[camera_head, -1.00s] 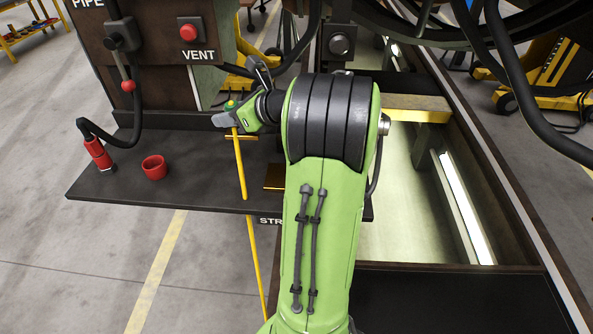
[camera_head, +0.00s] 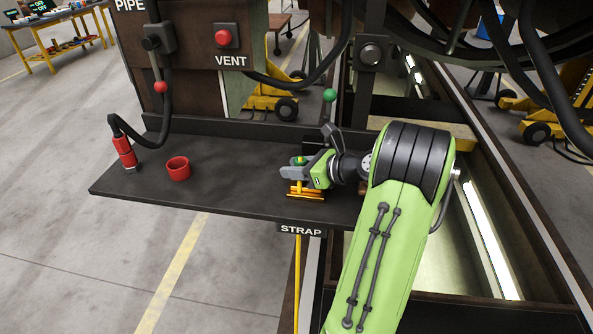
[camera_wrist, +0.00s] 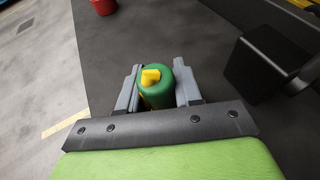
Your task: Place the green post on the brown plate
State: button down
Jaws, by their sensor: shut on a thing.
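The green post (camera_wrist: 156,85) is upright between my jaws, a green cylinder with a yellow tab on top in the wrist view. My gripper (camera_head: 298,172) is shut on it, above the right part of the dark shelf in the head view. A yellow crosspiece (camera_head: 305,196) shows just below the jaws, and a yellow strap (camera_head: 297,265) hangs below the shelf edge. The brown plate is mostly hidden behind my gripper and the yellow parts. I cannot tell whether the post touches it.
A red cup (camera_head: 178,169) and a red hose end (camera_head: 125,153) stand on the shelf (camera_head: 225,180) to the left. A panel with a red VENT button (camera_head: 223,37) rises behind. A green-knobbed lever (camera_head: 329,96) stands behind my gripper. The shelf between cup and gripper is clear.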

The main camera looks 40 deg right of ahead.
jog(key=c, duration=0.8)
grip_release()
